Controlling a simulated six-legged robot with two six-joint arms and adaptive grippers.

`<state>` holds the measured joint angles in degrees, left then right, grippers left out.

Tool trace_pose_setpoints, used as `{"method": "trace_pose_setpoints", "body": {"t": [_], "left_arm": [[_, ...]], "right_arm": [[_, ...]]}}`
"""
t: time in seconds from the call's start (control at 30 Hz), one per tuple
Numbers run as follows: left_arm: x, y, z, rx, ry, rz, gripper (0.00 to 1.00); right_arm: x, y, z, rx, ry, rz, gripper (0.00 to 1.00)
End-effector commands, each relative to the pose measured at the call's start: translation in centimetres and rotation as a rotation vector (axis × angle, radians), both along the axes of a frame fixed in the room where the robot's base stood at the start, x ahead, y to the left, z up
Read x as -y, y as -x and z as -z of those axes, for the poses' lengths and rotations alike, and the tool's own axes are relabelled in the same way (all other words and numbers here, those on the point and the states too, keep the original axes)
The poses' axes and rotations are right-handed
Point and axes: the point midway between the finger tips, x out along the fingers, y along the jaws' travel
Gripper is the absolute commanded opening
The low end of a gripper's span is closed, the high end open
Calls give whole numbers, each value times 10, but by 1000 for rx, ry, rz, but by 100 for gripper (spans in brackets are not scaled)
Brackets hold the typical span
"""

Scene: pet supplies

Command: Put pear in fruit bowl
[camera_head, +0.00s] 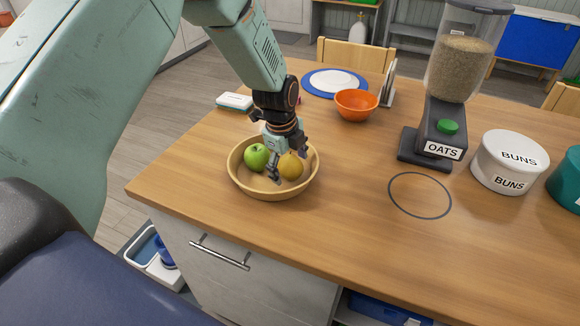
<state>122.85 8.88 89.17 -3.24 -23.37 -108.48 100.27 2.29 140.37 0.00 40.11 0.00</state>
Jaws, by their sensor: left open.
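The fruit bowl (243,186) is a round, shallow, light-wooden bowl near the left front edge of the wooden table. A green apple (256,157) lies in its left half. The yellow pear (291,166) is in its right half, beside the apple. My left gripper (287,163) points down into the bowl from above, with its open fingers around the pear. Part of the pear is hidden behind the fingers, and I cannot tell whether they touch it. My right gripper is out of view.
Behind the bowl are an orange bowl (356,105), a white plate on a blue mat (317,92) and a small white box (234,101). The oats dispenser (443,128) and white buns canister (509,162) stand right. A dark ring (420,216) marks otherwise clear tabletop.

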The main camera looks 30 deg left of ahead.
Motion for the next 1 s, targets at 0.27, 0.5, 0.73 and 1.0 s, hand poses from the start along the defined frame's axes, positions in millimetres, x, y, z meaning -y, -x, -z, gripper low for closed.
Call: {"method": "trace_pose_setpoints", "body": {"t": [0.27, 0.5, 0.73, 1.0], "left_arm": [[-2, 10, -58, 4, 0, -1, 83], [-4, 17, -96, 2, 0, -2, 83], [-4, 20, -108, 0, -1, -2, 83], [-4, 20, -108, 0, -1, -2, 83]], "right_arm": [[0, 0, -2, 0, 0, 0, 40], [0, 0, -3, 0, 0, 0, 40], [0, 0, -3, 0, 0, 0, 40], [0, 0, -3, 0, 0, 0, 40]]}}
